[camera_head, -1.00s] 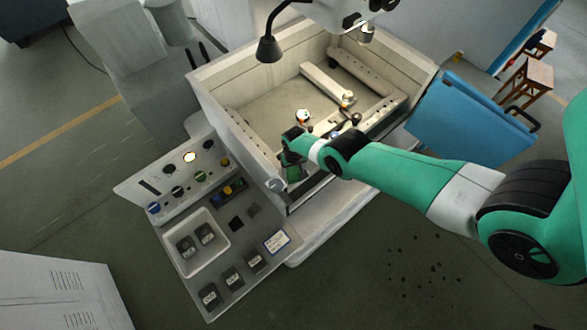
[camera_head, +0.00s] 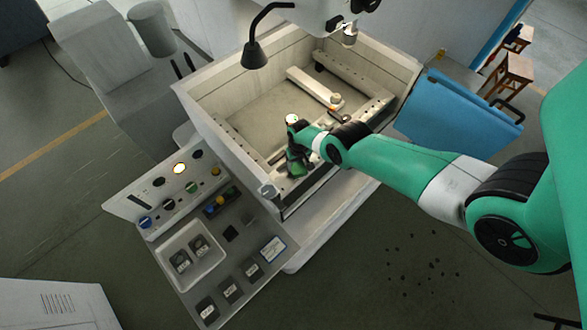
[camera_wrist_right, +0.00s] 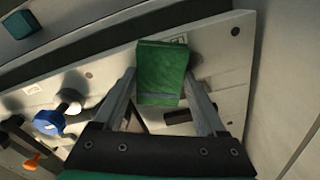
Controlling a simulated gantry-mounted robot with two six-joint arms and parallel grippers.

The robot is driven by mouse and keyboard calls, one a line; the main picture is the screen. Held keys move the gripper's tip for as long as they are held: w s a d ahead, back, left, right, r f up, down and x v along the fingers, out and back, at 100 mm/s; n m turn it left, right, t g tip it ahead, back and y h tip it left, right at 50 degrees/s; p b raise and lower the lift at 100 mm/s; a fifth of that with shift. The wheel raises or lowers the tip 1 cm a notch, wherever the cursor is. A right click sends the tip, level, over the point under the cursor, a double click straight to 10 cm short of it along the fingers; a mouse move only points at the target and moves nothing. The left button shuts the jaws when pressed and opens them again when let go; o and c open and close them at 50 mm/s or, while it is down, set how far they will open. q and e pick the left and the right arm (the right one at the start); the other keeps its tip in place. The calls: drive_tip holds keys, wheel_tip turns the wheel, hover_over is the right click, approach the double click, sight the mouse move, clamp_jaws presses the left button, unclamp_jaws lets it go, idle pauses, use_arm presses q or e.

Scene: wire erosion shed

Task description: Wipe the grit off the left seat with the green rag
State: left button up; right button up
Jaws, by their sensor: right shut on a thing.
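My right gripper (camera_head: 296,160) is over the near rail at the front of the machine tank. In the right wrist view its two fingers (camera_wrist_right: 160,88) are shut on the green rag (camera_wrist_right: 161,66), a folded green block between the fingertips. The rag also shows in the head view (camera_head: 299,168), small and partly hidden by the gripper. Below it in the wrist view is a pale plate (camera_wrist_right: 219,82) with bolt holes and a dark slot. I cannot tell which part is the left seat, nor make out grit. Whether the rag touches the plate is unclear. My left gripper is not in view.
The tank wall (camera_head: 222,148) rises around the work area. A lamp (camera_head: 254,54) hangs above its far-left wall. A control panel (camera_head: 243,243) stands at the front left, and a blue door (camera_head: 458,112) at the right. A blue knob (camera_wrist_right: 48,122) sits left of the fingers.

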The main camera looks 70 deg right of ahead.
sight(286, 179)
drive_tip(key=shift+s+d+f, duration=0.1)
drive_tip(key=shift+d, duration=0.15)
drive_tip(key=shift+c, duration=0.5)
drive_tip(key=shift+w+a+p, duration=0.3)
drive_tip(key=shift+a, duration=0.4)
drive_tip(key=shift+w+a, duration=0.45)
drive_tip(key=shift+a, duration=0.35)
drive_tip(key=shift+w+a, duration=0.4)
drive_tip(key=shift+a, duration=0.45)
drive_tip(key=shift+w+a, duration=0.45)
drive_tip(key=shift+a, duration=0.35)
wheel_tip(286, 179, up, 3)
drive_tip(key=p, duration=0.3)
drive_tip(key=shift+d+r+p, duration=0.1)
drive_tip(key=shift+r+p, duration=0.1)
drive_tip(key=shift+p, duration=0.2)
